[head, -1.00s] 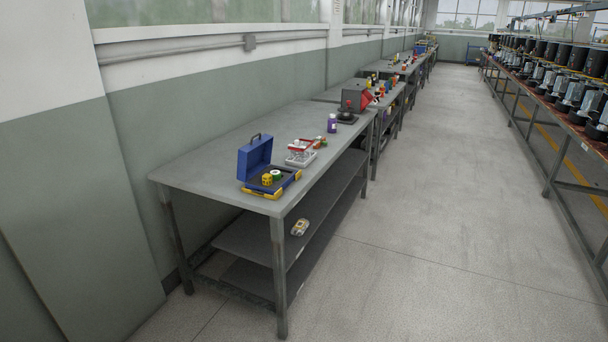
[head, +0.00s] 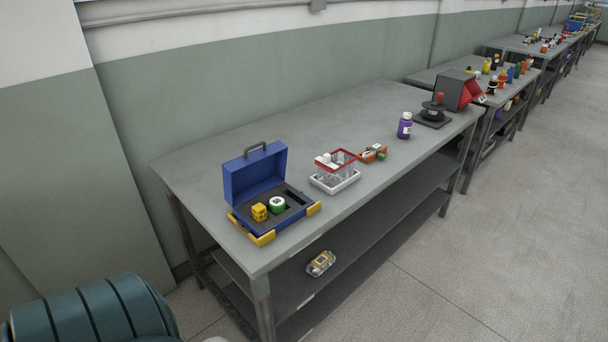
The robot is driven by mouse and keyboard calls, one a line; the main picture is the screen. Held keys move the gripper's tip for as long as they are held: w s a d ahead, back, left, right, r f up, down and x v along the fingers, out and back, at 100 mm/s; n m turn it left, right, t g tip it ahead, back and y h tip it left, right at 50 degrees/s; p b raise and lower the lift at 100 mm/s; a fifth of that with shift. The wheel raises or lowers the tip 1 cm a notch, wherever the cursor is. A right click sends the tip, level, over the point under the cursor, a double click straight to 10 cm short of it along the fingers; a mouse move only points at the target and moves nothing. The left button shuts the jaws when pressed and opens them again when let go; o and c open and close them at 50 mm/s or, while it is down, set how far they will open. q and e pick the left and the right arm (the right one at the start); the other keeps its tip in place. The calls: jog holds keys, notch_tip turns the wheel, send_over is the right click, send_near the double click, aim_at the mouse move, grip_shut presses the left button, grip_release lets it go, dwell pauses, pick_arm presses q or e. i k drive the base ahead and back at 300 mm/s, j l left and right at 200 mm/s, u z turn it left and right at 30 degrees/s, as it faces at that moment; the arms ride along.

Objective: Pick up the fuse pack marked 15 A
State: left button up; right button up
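A clear pack with a yellow and white label (head: 320,263) lies on the upper of the bench's two lower shelves, near the front edge. It looks like a small packet, but its marking is too small to read, so I cannot tell whether it is the 15 A fuse pack. No other thing in view shows a readable 15 A mark. Neither of my grippers is in view.
On the grey bench (head: 215,170) stand an open blue case (head: 253,178) with yellow and green-white items, a clear box with a red-rimmed lid (head: 335,180), small orange-green items (head: 373,153), a purple bottle (head: 404,126) and a dark red-fronted machine (head: 458,90). The floor at right is clear.

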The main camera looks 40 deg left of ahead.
aim_at(260, 212)
jog(key=i+l+u, duration=0.1)
jog(key=i+u, duration=0.35)
jog(key=i+l+u, duration=0.3)
jog(key=i+u, duration=0.15)
jog(key=i+l+u, duration=0.45)
jog(key=i+l, duration=0.05)
jog(key=i, duration=0.05)
